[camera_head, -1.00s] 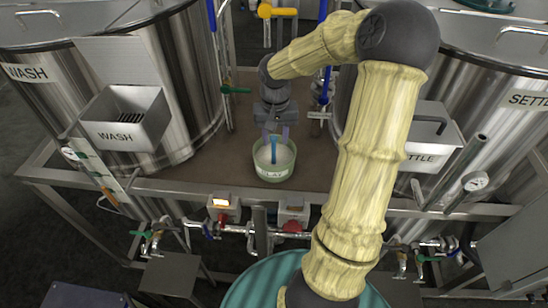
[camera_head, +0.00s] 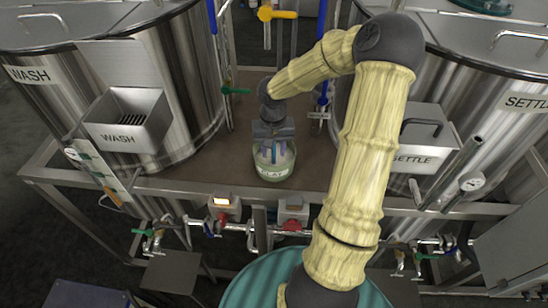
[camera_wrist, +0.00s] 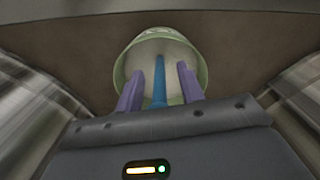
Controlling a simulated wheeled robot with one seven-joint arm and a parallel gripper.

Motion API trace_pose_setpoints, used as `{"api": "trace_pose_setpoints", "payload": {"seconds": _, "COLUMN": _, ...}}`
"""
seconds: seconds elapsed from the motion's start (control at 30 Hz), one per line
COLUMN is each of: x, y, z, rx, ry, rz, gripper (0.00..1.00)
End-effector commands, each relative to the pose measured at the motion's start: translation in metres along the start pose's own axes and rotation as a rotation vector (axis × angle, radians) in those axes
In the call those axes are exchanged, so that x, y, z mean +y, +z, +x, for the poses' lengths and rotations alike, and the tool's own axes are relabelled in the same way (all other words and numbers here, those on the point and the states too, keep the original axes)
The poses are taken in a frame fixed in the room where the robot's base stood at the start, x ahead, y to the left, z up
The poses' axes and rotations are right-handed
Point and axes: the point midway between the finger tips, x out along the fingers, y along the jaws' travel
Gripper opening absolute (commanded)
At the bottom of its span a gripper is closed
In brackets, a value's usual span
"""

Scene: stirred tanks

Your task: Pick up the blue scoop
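The blue scoop (camera_wrist: 159,80) stands in a pale green tub (camera_head: 274,173) with white contents, on the brown deck between the tanks. In the wrist view its blue handle lies between the two purple fingers of my gripper (camera_wrist: 159,85), with a gap on each side. My gripper (camera_head: 273,150) is open and sits low over the tub, fingers pointing down. The scoop's lower end is hidden in the white contents.
The wash tank (camera_head: 190,90) with its tray (camera_head: 128,122) stands at left, the settle tank (camera_head: 490,90) at right. Pipes rise behind the tub.

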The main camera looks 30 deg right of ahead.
Motion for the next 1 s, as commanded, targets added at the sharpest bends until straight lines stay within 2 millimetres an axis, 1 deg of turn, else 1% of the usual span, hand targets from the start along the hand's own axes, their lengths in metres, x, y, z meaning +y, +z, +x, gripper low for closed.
{"api": "trace_pose_setpoints", "payload": {"seconds": 0.17, "x": 0.0, "y": 0.0, "z": 0.0, "rx": 0.0, "ry": 0.0, "rz": 0.0, "gripper": 0.38}}
{"api": "trace_pose_setpoints", "payload": {"seconds": 0.23, "x": 0.0, "y": 0.0, "z": 0.0, "rx": 0.0, "ry": 0.0, "rz": 0.0, "gripper": 0.28}}
{"api": "trace_pose_setpoints", "payload": {"seconds": 0.37, "x": 0.0, "y": 0.0, "z": 0.0, "rx": 0.0, "ry": 0.0, "rz": 0.0, "gripper": 0.03}}
{"api": "trace_pose_setpoints", "payload": {"seconds": 0.4, "x": 0.0, "y": 0.0, "z": 0.0, "rx": 0.0, "ry": 0.0, "rz": 0.0, "gripper": 0.0}}
{"api": "trace_pose_setpoints", "payload": {"seconds": 0.77, "x": 0.0, "y": -0.001, "z": -0.003, "rx": 0.002, "ry": 0.0, "rz": 0.001, "gripper": 0.0}}
{"api": "trace_pose_setpoints", "payload": {"seconds": 0.87, "x": 0.001, "y": -0.001, "z": -0.011, "rx": 0.004, "ry": 0.002, "rz": 0.003, "gripper": 0.0}}
{"api": "trace_pose_setpoints", "payload": {"seconds": 1.0, "x": 0.001, "y": -0.001, "z": -0.032, "rx": 0.005, "ry": 0.002, "rz": 0.003, "gripper": 0.0}}
